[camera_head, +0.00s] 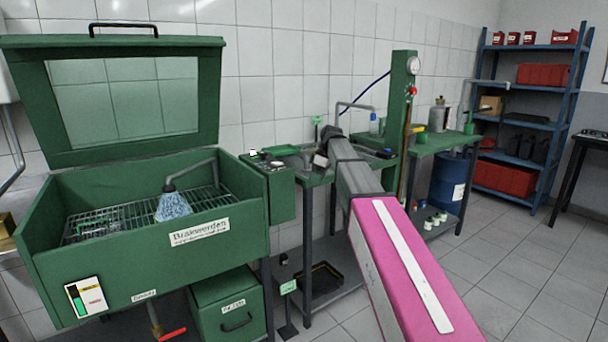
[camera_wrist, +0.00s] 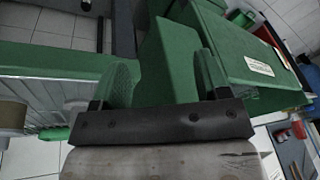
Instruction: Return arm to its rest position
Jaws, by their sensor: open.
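My arm (camera_head: 365,190) reaches from the lower right, with a pink link and a grey link, toward the green workbench (camera_head: 318,181). My gripper is mostly hidden at the arm's far end in the head view. In the wrist view my gripper (camera_wrist: 162,72) shows two finger plates standing apart on a dark bar. No held thing shows between them. A green box-like body (camera_wrist: 168,60) lies beyond the fingers; I cannot tell whether they touch it.
A green washing cabinet (camera_head: 150,262) with a raised lid stands at left. A green post with a gauge (camera_head: 404,90) rises behind the arm. A blue drum (camera_head: 448,182) and a blue shelf (camera_head: 526,122) stand at right. Open tiled floor (camera_head: 530,270) lies at lower right.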

